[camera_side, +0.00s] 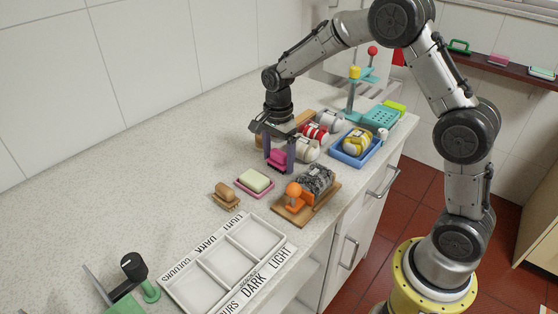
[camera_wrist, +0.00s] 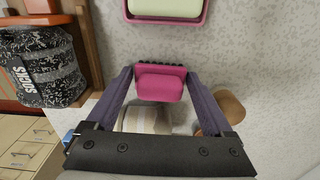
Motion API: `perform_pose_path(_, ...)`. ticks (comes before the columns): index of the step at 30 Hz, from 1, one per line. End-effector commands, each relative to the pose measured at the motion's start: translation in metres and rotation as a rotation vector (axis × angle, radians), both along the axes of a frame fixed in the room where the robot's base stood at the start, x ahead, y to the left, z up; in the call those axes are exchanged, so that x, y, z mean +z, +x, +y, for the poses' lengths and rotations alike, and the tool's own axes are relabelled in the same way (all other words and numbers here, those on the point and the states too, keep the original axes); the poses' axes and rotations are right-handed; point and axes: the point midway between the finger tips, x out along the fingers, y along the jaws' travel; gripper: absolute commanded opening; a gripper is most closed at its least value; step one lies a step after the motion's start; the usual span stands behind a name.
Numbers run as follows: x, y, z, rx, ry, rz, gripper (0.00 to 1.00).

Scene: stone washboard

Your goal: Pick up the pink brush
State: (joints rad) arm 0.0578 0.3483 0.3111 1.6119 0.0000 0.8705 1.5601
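The pink brush (camera_wrist: 160,86) has a row of dark bristles along one edge and shows between my two purple fingers in the wrist view. In the side view the brush (camera_side: 277,160) is low between the fingers, partly covered by them. My gripper (camera_wrist: 160,74) points down with its fingers spread apart, one on each side of the brush. The gripper (camera_side: 279,165) also shows in the side view with its fingertips low over the counter. Small gaps seem to separate fingers and brush; contact is hard to judge.
A pink soap dish (camera_side: 254,187), a wooden brush (camera_side: 226,195) and a wooden board (camera_side: 300,213) lie nearer the camera. A blue tray (camera_side: 357,150) lies right. A white divided tray (camera_side: 227,262) lies in front.

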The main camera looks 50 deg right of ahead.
Motion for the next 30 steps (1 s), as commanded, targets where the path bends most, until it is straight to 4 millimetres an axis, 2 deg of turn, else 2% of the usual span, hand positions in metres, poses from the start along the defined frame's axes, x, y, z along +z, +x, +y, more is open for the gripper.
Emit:
perform_pose_path(1, 0.0, 0.0, 0.0, 0.0, 0.0, 0.0, 0.75)
perform_pose_path(10, 0.0, 0.0, 0.0, 0.0, 0.0, 0.0, 0.22)
perform_pose_path(17, 0.001, 0.0, 0.0, 0.0, 0.0, -0.001, 0.22)
perform_pose_path(22, 0.008, 0.001, 0.0, 0.0, 0.0, -0.002, 0.22)
perform_pose_path(28, 0.035, 0.001, 0.0, 0.0, 0.0, -0.006, 0.22)
perform_pose_path(30, 0.047, -0.011, 0.001, 0.0, 0.0, -0.006, 0.22)
